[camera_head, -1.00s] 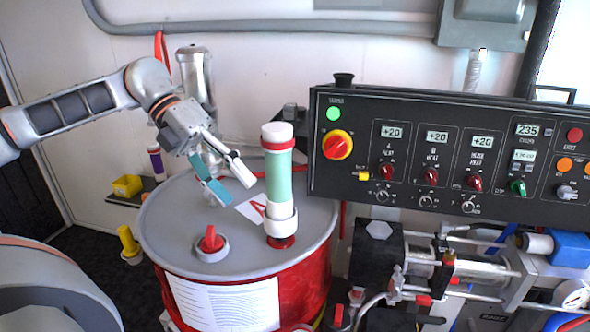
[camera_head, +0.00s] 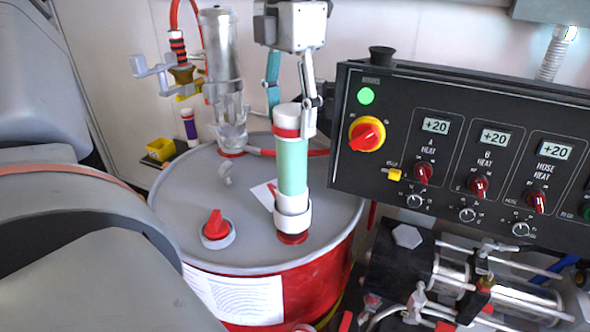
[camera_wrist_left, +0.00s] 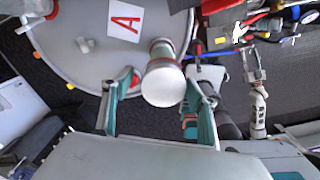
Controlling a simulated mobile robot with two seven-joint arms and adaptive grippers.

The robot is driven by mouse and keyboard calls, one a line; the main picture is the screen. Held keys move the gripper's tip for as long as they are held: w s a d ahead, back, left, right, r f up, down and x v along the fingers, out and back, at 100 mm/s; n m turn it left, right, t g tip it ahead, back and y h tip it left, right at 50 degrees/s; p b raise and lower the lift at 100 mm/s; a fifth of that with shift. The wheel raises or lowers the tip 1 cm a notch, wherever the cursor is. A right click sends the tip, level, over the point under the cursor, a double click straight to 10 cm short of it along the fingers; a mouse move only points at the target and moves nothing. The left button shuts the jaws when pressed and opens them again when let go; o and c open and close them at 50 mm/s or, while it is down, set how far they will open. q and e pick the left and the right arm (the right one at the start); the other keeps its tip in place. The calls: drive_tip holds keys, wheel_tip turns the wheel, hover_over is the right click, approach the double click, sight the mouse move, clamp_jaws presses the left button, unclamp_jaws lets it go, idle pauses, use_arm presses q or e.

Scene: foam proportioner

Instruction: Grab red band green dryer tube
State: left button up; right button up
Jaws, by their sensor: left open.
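The dryer tube (camera_head: 292,165) is pale green with a white cap and a red band below it. It stands upright in a white collar on the drum's lid. My left gripper (camera_head: 290,112) is open, pointing down at the tube's top, with one finger on each side. In the left wrist view, the tube's white cap (camera_wrist_left: 162,84) lies between the spread fingers of my left gripper (camera_wrist_left: 162,88), with gaps showing on both sides. A pale jointed shape at the right looks like my right gripper (camera_wrist_left: 254,66); its jaw state is unclear.
The tube stands on a red drum with a grey lid (camera_head: 245,250). A red-topped cap (camera_head: 217,228) sits on the lid, left of the tube. A clear and metal canister (camera_head: 221,70) stands behind. The black control panel (camera_head: 450,130) is close on the right.

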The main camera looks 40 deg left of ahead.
sight(291, 142)
use_arm(q)
drive_tip(key=shift+s+f, duration=0.15)
drive_tip(key=shift+f, duration=0.35)
drive_tip(key=shift+d+f, duration=0.15)
drive_tip(key=shift+f, duration=1.05)
drive_tip(key=shift+d+f, duration=0.1)
drive_tip(key=shift+f, duration=1.05)
clamp_jaws()
drive_tip(key=shift+r, duration=0.1)
